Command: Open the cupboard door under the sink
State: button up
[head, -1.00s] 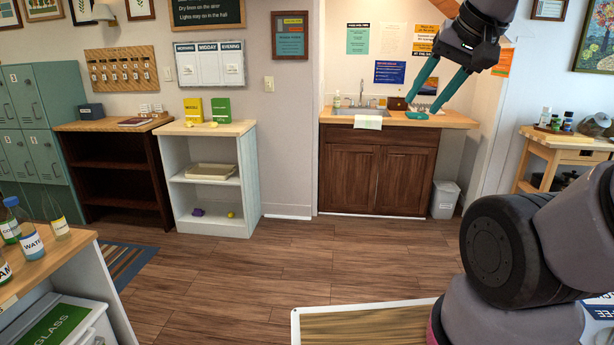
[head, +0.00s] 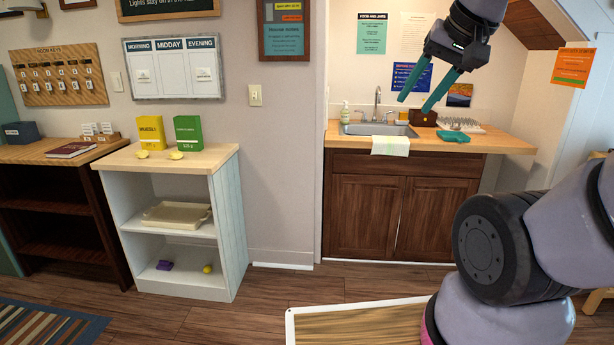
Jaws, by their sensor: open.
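The sink cupboard (head: 340,208) is dark brown wood with two panelled doors side by side under a light wood counter. Its left door (head: 362,215) and right door (head: 433,218) both look shut. No handles can be made out. The sink (head: 375,130) with a tap is set in the counter, and a pale towel (head: 390,146) hangs over the front edge. My gripper (head: 414,106) is open and empty, with two teal fingers pointing down and left. In the picture it lies over the wall and counter area, above the doors. My arm hides part of the cupboard's lower right.
A white shelf unit (head: 235,225) with yellow and green boxes on top stands left of the cupboard. Wooden floor (head: 290,290) lies open before the cupboard. A framed wood-toned surface (head: 350,325) is at the bottom, and a striped rug (head: 50,330) at lower left.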

aim_at(366, 210)
jog(key=i, duration=1)
jog(key=i+z, duration=0.1)
jog(key=i, duration=0.9)
jog(key=i+z, duration=0.2)
jog(key=z, duration=0.25)
jog(key=i+j+z, duration=0.1)
jog(key=z, duration=0.3)
jog(key=i, duration=0.45)
